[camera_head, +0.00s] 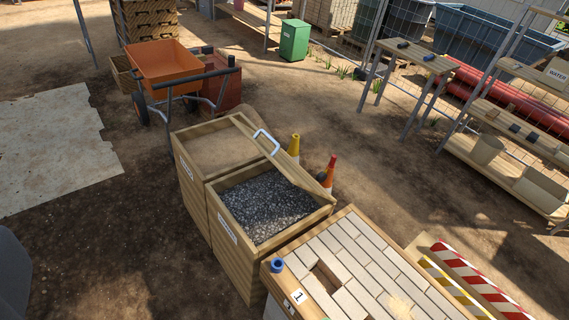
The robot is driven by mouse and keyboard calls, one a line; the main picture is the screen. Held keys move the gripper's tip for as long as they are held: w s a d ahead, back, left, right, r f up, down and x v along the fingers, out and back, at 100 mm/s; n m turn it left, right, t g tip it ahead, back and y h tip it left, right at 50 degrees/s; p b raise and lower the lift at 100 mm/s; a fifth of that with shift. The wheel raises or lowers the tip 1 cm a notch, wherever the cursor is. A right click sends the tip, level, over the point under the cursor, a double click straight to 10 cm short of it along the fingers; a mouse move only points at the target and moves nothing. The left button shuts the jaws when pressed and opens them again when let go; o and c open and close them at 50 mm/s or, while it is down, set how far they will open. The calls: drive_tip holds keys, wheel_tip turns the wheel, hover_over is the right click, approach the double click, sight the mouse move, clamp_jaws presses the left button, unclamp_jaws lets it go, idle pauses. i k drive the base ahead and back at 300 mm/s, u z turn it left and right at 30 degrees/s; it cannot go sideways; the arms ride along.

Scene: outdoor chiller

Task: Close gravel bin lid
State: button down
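The wooden bin has two compartments side by side. The front one is the gravel bin (232,247), open at the top and filled with dark grey gravel (266,206). Its wooden lid (300,176) appears raised along the far right side, seen almost edge-on, with a white bar handle (266,141) near its upper left end. How far the lid is tilted is hard to tell. The other compartment (190,186) shows a sandy brown top; whether this is sand or a cover is unclear. My gripper is not in this view.
Two cones, yellow (294,148) and orange (328,174), stand behind the lid. An orange wheelbarrow (166,66) is behind. Open dirt lies left of the bin.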

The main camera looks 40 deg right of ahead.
sight(293, 171)
drive_tip(key=i, duration=1)
